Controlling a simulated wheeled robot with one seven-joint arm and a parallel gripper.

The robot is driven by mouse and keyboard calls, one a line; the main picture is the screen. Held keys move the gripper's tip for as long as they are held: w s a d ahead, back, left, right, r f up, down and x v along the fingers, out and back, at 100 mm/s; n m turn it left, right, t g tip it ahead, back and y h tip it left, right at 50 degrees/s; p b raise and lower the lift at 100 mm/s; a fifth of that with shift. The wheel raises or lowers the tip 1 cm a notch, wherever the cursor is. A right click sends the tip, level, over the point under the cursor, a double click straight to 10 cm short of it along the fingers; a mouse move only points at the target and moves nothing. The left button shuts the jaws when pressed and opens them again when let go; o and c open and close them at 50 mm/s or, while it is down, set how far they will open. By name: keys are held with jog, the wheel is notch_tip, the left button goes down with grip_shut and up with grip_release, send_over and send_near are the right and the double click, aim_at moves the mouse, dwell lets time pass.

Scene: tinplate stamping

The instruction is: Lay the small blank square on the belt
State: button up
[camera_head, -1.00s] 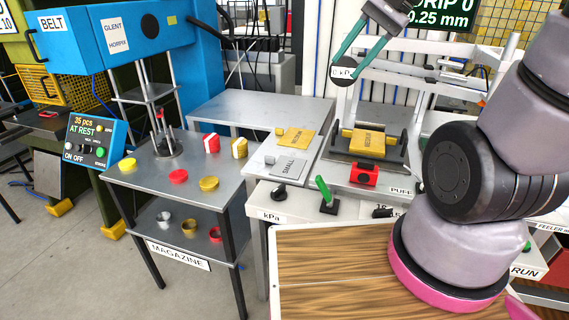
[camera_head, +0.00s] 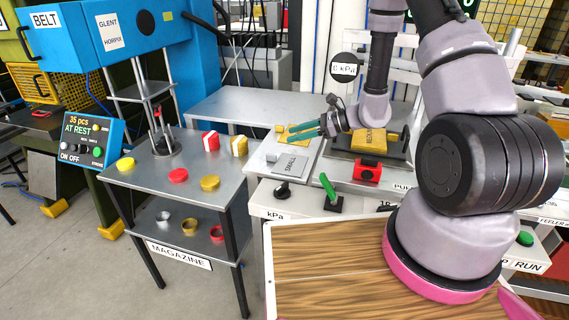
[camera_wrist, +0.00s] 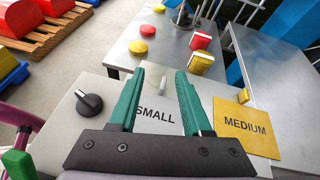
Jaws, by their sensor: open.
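The small blank is a flat grey plate marked SMALL (camera_head: 290,166) with a small grey knob, lying on a light bench top. In the wrist view the SMALL plate (camera_wrist: 155,114) shows between and below my fingers, partly covered by them. My gripper (camera_head: 293,133) is open, its teal fingers pointing left above the plates. In the wrist view the gripper (camera_wrist: 160,71) has nothing held between its fingers.
A yellow MEDIUM plate (camera_wrist: 247,128) lies beside the small one. A green lever (camera_head: 328,188) and a black dial (camera_head: 282,191) are at the bench front. The magazine table (camera_head: 140,180) holds red and yellow pieces. A blue control box (camera_head: 90,139) reads AT REST.

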aim_at(269, 154)
jog(key=f, duration=0.2)
jog(key=f+m+t, duration=0.1)
jog(key=f, duration=0.1)
jog(key=w+f+m, duration=0.1)
jog(key=f, duration=0.1)
jog(key=shift+d+f+h, duration=0.25)
jog(key=shift+d+h, duration=0.15)
jog(key=shift+a+f+m, duration=0.1)
jog(key=shift+f+m, duration=0.2)
jog(key=x, duration=0.4)
jog(key=shift+w+a+f, duration=0.1)
jog(key=shift+w+a, duration=0.1)
jog(key=shift+a, duration=0.1)
jog(key=shift+r+x, duration=0.15)
jog(key=shift+x, duration=1.3)
jog(key=shift+r+x, duration=0.15)
jog(key=shift+x, duration=1.3)
jog(key=shift+w+a, duration=0.1)
grip_shut()
